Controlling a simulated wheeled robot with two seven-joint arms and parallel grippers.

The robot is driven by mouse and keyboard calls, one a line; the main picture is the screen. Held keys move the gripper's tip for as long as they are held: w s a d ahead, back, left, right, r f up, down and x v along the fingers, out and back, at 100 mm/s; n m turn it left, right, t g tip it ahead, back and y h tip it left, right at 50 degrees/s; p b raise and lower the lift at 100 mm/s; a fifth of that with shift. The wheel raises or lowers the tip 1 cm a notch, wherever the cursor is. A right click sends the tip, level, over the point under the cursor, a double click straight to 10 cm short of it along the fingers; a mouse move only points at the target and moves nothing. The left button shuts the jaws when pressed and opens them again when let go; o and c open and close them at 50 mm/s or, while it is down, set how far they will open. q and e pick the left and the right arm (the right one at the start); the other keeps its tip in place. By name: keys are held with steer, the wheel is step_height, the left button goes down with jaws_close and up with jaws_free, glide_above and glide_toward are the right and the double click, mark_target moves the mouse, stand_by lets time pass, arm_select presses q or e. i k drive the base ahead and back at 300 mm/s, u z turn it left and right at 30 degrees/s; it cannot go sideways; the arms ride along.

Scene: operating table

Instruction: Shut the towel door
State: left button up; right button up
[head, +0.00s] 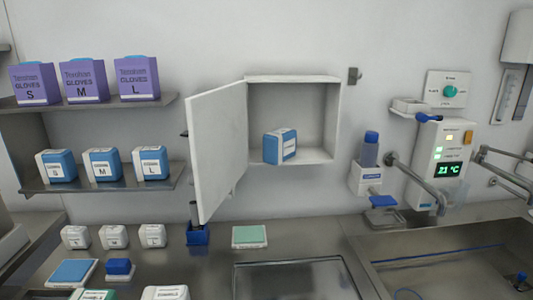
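The towel door (218,150) is a white panel hinged on the left side of a white wall cabinet (338,118). It stands open, swung out to the left and toward me. Inside the cabinet a blue and white box (280,146) sits slightly turned on the cabinet floor. Neither of my grippers shows in the head view.
Shelves with purple glove boxes (83,80) and blue boxes (102,164) stand left of the door. A blue-topped dispenser (369,150) hangs right of the cabinet. Small boxes (113,237) and a green pad (249,237) lie on the counter below, beside a sink (450,264).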

mark_target(217, 118)
steer(key=z, duration=2.4)
steer(key=k, duration=1.45)
steer(key=u, duration=1.7)
